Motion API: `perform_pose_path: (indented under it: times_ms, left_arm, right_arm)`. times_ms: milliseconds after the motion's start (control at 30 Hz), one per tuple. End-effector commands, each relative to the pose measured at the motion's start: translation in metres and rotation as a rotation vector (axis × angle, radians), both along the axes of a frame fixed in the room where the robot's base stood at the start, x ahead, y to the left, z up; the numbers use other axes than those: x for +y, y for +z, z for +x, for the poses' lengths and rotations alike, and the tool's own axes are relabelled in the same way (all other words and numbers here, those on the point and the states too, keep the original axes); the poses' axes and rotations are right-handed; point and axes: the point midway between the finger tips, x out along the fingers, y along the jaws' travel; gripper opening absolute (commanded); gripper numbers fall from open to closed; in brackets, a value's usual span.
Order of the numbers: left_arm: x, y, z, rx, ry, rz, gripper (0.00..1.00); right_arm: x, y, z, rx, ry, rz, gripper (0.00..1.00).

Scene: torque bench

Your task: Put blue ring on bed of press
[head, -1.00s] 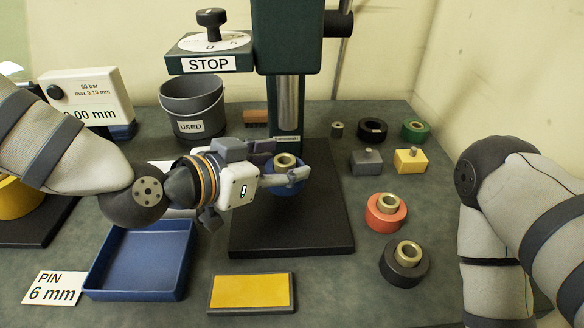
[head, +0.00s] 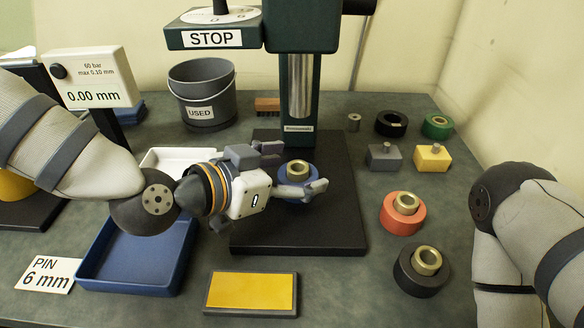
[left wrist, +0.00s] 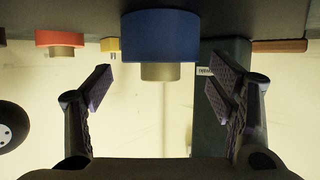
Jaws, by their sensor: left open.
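The blue ring (head: 311,170) with a brass bushing in its middle sits upright on the black bed (head: 340,225) of the press, in front of the column. My left gripper (head: 297,169) is open, with a finger on either side of the ring. In the left wrist view the blue ring (left wrist: 160,36) rests against the dark surface at the top, centred between the spread fingers (left wrist: 160,90), with gaps at both sides. The near finger hides part of the ring in the head view. Only my right arm shows at the right; its gripper is out of view.
A red ring (head: 390,221) and a black ring (head: 407,275) with bushings stand right of the bed. A blue tray (head: 135,290) lies left, a yellow pad (head: 252,291) in front. The grey USED bucket (head: 203,95) stands behind. The press head (head: 301,25) hangs above.

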Motion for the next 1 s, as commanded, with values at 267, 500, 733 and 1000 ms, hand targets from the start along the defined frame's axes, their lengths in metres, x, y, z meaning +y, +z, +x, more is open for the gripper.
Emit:
perform_pose_path:
  times_ms: [267, 500, 733, 1000]
  left_arm:
    - [0.037, 0.03, -0.036, -0.01, 0.003, -0.002, 0.76]
    - [0.071, 0.056, -0.071, -0.02, 0.001, -0.002, 0.76]
    - [0.078, 0.05, -0.079, -0.004, -0.001, -0.002, 0.76]
    - [0.078, 0.047, -0.078, 0.0, -0.001, -0.002, 0.76]
  right_arm:
    - [0.0, 0.014, 0.014, -0.047, -0.001, 0.0, 0.4]
    - [0.0, 0.041, 0.041, -0.143, -0.002, 0.0, 0.4]
    - [0.0, 0.046, 0.047, -0.165, -0.002, 0.0, 0.4]
    - [0.0, 0.045, 0.045, -0.158, -0.002, 0.0, 0.4]
